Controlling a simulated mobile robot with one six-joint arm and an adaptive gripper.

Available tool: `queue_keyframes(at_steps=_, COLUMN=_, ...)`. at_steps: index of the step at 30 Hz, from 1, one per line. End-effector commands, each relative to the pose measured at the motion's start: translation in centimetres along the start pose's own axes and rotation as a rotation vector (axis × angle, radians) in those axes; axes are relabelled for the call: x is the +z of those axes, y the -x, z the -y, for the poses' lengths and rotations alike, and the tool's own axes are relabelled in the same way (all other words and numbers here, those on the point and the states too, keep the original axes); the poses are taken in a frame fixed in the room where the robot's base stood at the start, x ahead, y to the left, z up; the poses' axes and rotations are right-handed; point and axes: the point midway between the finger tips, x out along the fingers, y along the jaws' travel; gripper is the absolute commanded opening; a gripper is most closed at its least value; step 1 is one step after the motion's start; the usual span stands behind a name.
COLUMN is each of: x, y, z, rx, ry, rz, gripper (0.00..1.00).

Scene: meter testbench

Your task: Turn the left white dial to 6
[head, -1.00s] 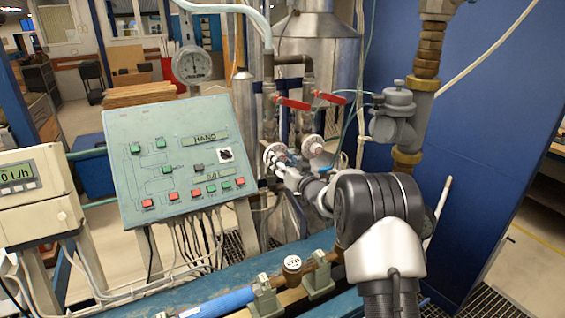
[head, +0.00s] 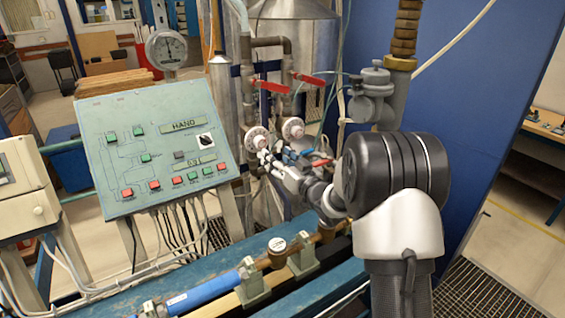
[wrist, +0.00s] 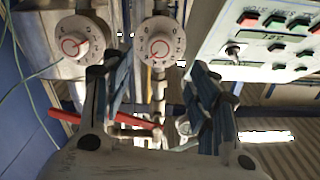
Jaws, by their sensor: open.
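Two round white dials sit side by side on the pipework, right of the control panel in the head view. The left white dial (head: 257,140) is the one nearer the panel. The wrist view looks turned over, so this left dial (wrist: 160,47) appears there right of the other one. The other white dial (head: 293,129) also shows in the wrist view (wrist: 75,45). Both have printed marks around a red ring, too small to read surely. My gripper (wrist: 154,72) is open and empty, its fingers apart, pointing at the left dial without visibly gripping it.
Two red lever handles (head: 271,87) (head: 309,80) are on pipes above the dials. The green control panel (head: 155,150) stands left. A grey valve body (head: 371,97) hangs to the right. A blue beam with pipework (head: 215,282) runs across the front.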

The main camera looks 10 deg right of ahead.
Motion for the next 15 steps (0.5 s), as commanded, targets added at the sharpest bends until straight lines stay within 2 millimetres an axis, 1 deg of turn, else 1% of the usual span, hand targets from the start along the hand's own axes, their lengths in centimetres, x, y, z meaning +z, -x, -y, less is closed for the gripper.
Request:
queue_keyframes(at_steps=1, x=0.0, y=0.8, z=-0.1, rx=0.002, ry=-0.001, rz=0.001, gripper=0.54)
queue_keyframes(at_steps=3, x=0.0, y=1.5, z=0.0, rx=0.001, ry=-0.001, rz=0.000, gripper=0.54)
queue_keyframes(at_steps=6, x=0.0, y=2.2, z=0.0, rx=0.001, ry=0.000, rz=0.001, gripper=0.54)
queue_keyframes(at_steps=15, x=0.0, y=2.4, z=0.0, rx=0.000, ry=0.000, rz=0.000, gripper=0.54)
